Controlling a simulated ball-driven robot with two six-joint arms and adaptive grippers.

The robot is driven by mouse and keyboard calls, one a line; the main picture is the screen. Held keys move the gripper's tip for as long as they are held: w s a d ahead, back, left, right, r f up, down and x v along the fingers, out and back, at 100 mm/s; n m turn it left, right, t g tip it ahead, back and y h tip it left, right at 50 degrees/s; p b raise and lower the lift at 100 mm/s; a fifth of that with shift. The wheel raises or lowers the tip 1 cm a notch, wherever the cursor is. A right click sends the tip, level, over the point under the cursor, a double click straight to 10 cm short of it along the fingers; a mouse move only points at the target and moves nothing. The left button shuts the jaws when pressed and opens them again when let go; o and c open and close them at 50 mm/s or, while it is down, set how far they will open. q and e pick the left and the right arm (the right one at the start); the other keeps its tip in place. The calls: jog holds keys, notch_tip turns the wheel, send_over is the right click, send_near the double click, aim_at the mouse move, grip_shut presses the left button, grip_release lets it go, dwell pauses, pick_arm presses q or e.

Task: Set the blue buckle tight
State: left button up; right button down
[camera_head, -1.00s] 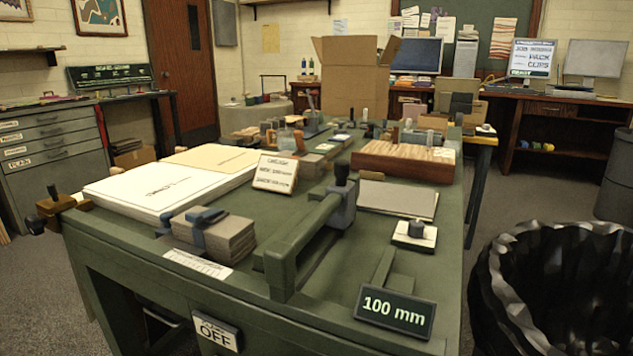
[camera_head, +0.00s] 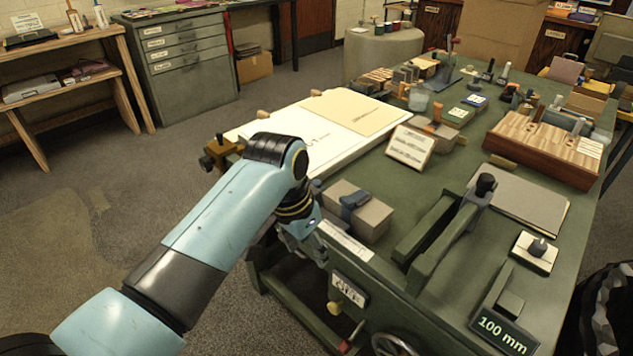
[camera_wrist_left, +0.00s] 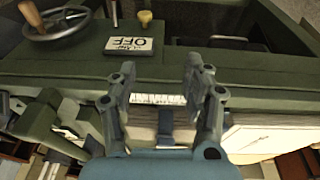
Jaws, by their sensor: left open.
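A grey block or stack (camera_head: 372,213) lies near the front left edge of the green table, with a blue strap and the blue buckle (camera_head: 352,200) on top. Whether the strap is tight cannot be told. My left gripper (camera_head: 308,246) hangs at the table's front edge, just left of and in front of the block, partly hidden by its own wrist. In the left wrist view my left gripper (camera_wrist_left: 160,72) has its fingers apart with nothing between them. A dark blue strap (camera_wrist_left: 167,120) shows beyond the fingers, towards the palm side. My right gripper is not in view.
A white ruled strip (camera_head: 345,240) lies along the table edge beside the block. A green clamp-like frame (camera_head: 440,235) with a black knob stands to its right. A white board (camera_head: 305,140) lies behind. An OFF sign (camera_head: 348,289) and a handwheel (camera_head: 392,345) are on the table's front.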

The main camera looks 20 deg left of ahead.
pick_arm(q)
jog(key=t+p, duration=0.2)
jog(key=p, duration=0.2)
send_near(347, 199)
jog(key=s+r, duration=0.1)
jog(key=r, duration=0.1)
jog(key=b+x, duration=0.1)
jog(key=x, duration=0.8)
jog(key=shift+w+a+f, duration=0.15)
jog(key=shift+w+f, duration=0.05)
jog(key=shift+w, duration=0.05)
jog(key=shift+w+f+b, duration=0.2)
jog(key=shift+f+b, duration=0.1)
jog(key=shift+f, duration=0.2)
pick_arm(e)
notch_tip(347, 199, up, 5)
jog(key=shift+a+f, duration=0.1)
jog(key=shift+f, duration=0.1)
